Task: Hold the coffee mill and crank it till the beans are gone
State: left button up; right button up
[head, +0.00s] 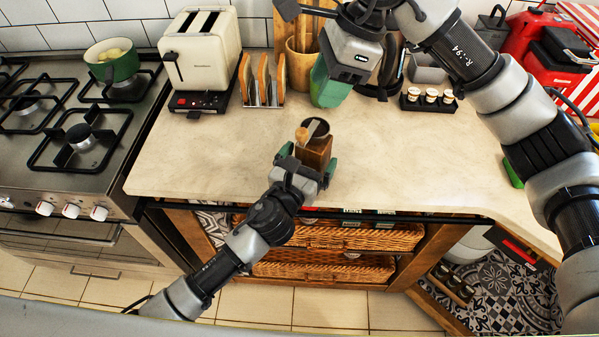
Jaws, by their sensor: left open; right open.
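The coffee mill (318,150) stands on the counter near its front edge, with a brown wooden body, a dark round bowl on top and a crank with a light wooden knob (302,134) at its upper left. My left gripper (309,163) reaches in from the front, open, with one green finger on each side of the mill's body; its wrist hides the lower front of the mill. Whether the fingers touch the wood I cannot tell. My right gripper (331,88) is open and empty, above and behind the mill, apart from it. The beans inside the bowl cannot be made out.
A cream toaster (205,60) and a toast rack (263,82) stand at the back left, beside the stove (75,130). A wooden utensil holder (299,66) and a black tray of small cups (428,103) are at the back. The counter (210,160) left of the mill is clear.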

aim_at(302, 130)
pick_arm(q)
jog(key=shift+w+d, duration=0.3)
jog(key=shift+w, duration=0.3)
jog(key=c, duration=1.3)
pick_arm(e)
jog(key=shift+o, duration=0.6)
jog(key=a+r+n+h, duration=0.2)
jog(key=a+n+h, duration=0.2)
jog(key=n, duration=0.3)
jog(key=shift+n+t, duration=0.3)
jog(key=f, duration=1.2)
jog(key=shift+s+f, duration=0.1)
jog(key=shift+s, duration=0.2)
jog(key=shift+c, duration=0.3)
grip_shut()
